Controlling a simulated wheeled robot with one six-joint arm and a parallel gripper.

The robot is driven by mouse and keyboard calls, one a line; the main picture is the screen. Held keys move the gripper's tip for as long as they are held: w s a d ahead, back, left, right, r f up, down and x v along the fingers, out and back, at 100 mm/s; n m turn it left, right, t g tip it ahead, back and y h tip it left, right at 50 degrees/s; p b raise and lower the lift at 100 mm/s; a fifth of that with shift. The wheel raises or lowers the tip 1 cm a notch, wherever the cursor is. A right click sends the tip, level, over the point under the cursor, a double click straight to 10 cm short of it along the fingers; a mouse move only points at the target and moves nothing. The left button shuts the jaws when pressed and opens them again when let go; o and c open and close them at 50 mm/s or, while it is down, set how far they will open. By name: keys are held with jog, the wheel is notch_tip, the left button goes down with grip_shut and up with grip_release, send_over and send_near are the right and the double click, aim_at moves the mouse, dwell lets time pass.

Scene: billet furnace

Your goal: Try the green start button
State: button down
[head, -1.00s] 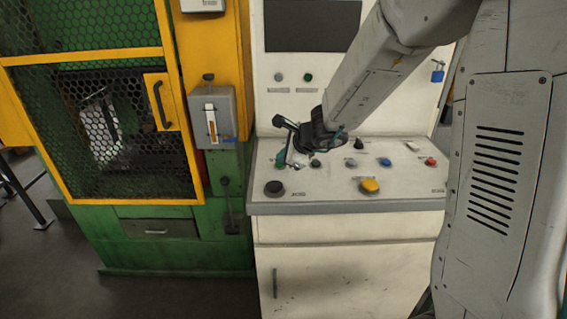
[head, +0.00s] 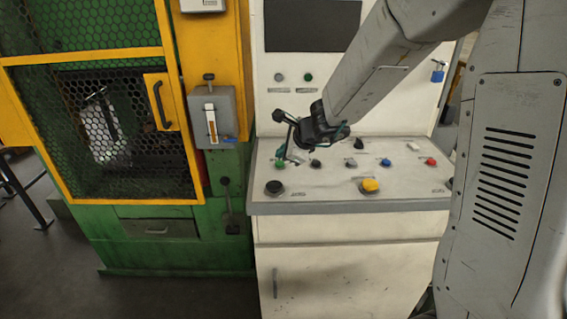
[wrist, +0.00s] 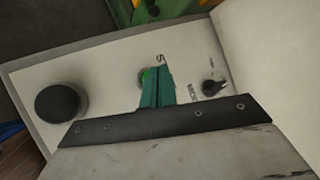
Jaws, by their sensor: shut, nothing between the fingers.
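The green start button (head: 280,164) is at the left of the sloped control desk's top. In the wrist view the green button (wrist: 146,76) shows only partly, behind the fingers. My gripper (head: 287,156) is over the left part of the desk, with its fingers pointing down close to the button. In the wrist view my gripper's teal fingers (wrist: 157,88) are together, with nothing between them, and their tips overlap the button's edge. I cannot tell whether they touch it.
A large black button (head: 274,188) is in front and a dark selector (head: 315,163) to the right. A yellow button (head: 370,185), blue button (head: 386,162) and red button (head: 431,161) are further right. The yellow-framed mesh guard (head: 100,130) stands left.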

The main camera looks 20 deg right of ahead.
aim_at(283, 164)
jog(key=shift+r, duration=2.55)
